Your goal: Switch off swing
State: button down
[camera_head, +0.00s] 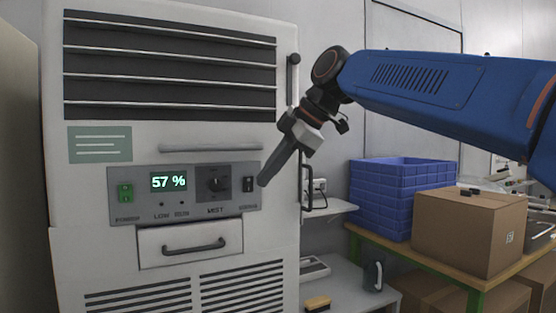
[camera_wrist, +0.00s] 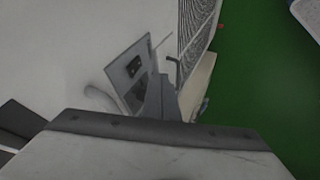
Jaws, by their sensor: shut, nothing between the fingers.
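The white cabinet has a grey control panel (camera_head: 228,172) with a green power switch (camera_head: 125,191), a display reading 57 %, a dark mist knob (camera_head: 218,184) and a small black switch (camera_head: 249,184) at its right end. The label under this switch is too blurred to read surely; it may say swing. My gripper (camera_head: 262,183) is shut and empty, its tip just right of the black switch. I cannot tell whether it touches. In the wrist view the panel (camera_wrist: 122,63) is tilted, and my gripper (camera_wrist: 160,85) partly covers it.
A drawer with a dark handle (camera_head: 194,246) sits below the panel. A vertical door handle (camera_head: 308,187) stands right of my gripper. A blue crate (camera_head: 385,200) and a cardboard box (camera_head: 450,232) stand on a table at the right.

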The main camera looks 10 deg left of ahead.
aim_at(247, 185)
jog(key=shift+w+a+f, duration=0.15)
jog(key=shift+w+a, duration=0.6)
jog(key=shift+w, duration=0.2)
jog(key=shift+w+a+f, duration=0.15)
jog(key=shift+w+a, duration=0.55)
jog(key=shift+w, duration=0.2)
jog(key=shift+w+a+r, duration=0.1)
jog(key=shift+w, duration=0.1)
jog(key=shift+r, duration=0.15)
